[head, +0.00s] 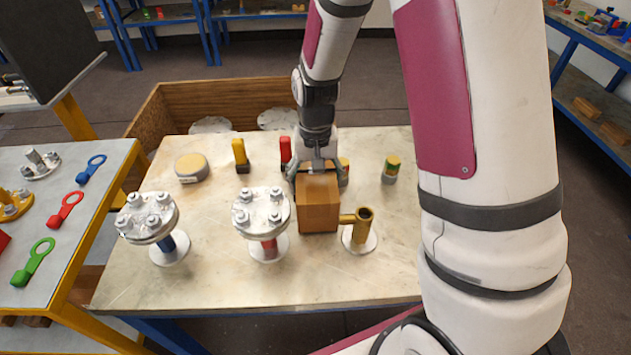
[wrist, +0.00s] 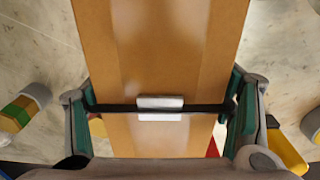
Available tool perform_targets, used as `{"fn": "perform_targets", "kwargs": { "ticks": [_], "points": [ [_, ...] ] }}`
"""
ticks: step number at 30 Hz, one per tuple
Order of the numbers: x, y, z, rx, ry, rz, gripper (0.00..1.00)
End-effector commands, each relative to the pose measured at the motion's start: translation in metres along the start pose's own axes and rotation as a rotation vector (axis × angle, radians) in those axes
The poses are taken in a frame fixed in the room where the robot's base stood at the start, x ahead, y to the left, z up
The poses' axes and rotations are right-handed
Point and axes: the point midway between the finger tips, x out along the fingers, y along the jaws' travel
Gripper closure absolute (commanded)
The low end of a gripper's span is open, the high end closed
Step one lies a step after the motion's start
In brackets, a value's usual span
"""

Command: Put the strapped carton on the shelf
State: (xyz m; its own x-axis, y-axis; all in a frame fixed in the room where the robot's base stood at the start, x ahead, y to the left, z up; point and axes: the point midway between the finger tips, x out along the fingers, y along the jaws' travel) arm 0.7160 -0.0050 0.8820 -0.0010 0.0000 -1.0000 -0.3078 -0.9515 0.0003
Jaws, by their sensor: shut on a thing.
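The strapped carton (head: 319,212) is a brown box above or on the marble-topped table, just right of the middle flanged vessel; I cannot tell whether its base touches the top. In the wrist view the carton (wrist: 160,50) fills the middle, with a black strap and a silver buckle across it. My gripper (head: 317,176) comes down on it from above. Its green-padded fingers (wrist: 160,107) are shut on the carton's two sides at the strap. Blue-framed shelving (head: 590,118) stands at the right, with wooden blocks on its lower level.
Two flanged vessels (head: 262,212) (head: 150,218) stand left of the carton, and a brass pipe fitting (head: 362,229) stands close at its right. Behind are a yellow-handled item (head: 240,155) and a striped cylinder (head: 391,169). The table's front strip (head: 250,292) is clear.

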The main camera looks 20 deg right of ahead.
Motion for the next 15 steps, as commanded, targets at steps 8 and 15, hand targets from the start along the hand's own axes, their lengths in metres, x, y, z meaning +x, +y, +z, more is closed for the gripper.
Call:
{"fn": "perform_targets", "kwargs": {
  "ticks": [8,15],
  "points": [
    [0.0043,-0.0002,-0.0006,0.000,0.003,-0.001,0.86],
    [0.0079,0.0002,0.0002,0.001,0.000,0.000,0.12]
  ]
}}
